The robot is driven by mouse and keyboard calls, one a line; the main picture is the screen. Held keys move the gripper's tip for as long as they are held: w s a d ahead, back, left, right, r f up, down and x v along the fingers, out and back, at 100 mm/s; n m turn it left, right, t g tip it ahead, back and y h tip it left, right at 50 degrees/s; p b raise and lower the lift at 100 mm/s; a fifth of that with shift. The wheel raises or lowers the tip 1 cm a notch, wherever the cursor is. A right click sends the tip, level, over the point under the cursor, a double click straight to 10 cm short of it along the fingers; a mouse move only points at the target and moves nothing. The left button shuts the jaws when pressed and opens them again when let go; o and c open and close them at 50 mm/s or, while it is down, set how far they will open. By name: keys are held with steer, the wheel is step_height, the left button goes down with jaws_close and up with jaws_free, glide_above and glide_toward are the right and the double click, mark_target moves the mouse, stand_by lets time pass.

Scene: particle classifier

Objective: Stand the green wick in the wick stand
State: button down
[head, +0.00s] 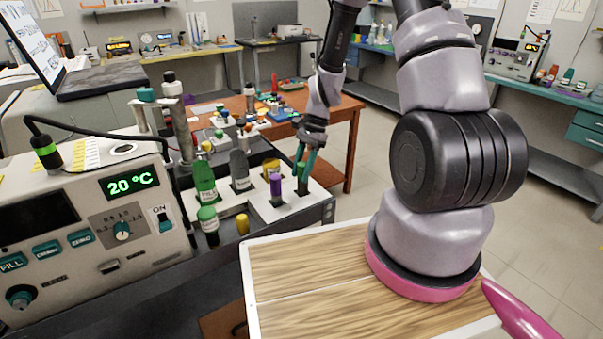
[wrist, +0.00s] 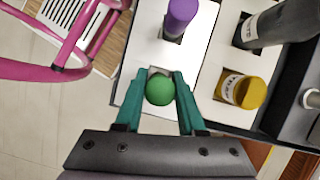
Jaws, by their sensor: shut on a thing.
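The green wick shows in the wrist view as a round green top (wrist: 160,91) between the fingers of my gripper (wrist: 159,88). My gripper (head: 306,160) is shut on it. The wick stand is a white block with square holes (head: 262,209), also in the wrist view (wrist: 143,48). A grey shaft (head: 303,184) shows below my fingers at the stand's right part. A square hole shows just past the green top; I cannot tell how deep the wick sits. A purple-topped wick (head: 277,187) stands upright in the stand, also in the wrist view (wrist: 180,16).
A yellow-capped piece (wrist: 240,91) and a dark grey bottle (wrist: 270,25) stand near my gripper. Green bottles (head: 205,180) stand to the left. A control box reading 20 °C (head: 120,215) is at far left. Open floor lies to the right of the stand.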

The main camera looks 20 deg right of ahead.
steer(key=shift+f, duration=0.35)
steer(key=shift+f, duration=0.1)
steer(key=c, duration=0.5)
jaws_free()
steer(key=s+d+r+n+t+h, duration=0.1)
steer(key=d+r+n+t, duration=0.1)
steer(key=r, duration=1.2)
steer(key=s+d+r+n+t, duration=0.1)
steer(key=d+r+n+t, duration=0.15)
steer(key=r, duration=1.15)
steer(key=s+d+r+n+t+h, duration=0.1)
steer(key=s+r+n+t, duration=0.2)
steer(key=s+r, duration=0.9)
steer(key=shift+s+d+r+t, duration=0.15)
steer(key=shift+s+t, duration=0.2)
steer(key=shift+t, duration=0.6)
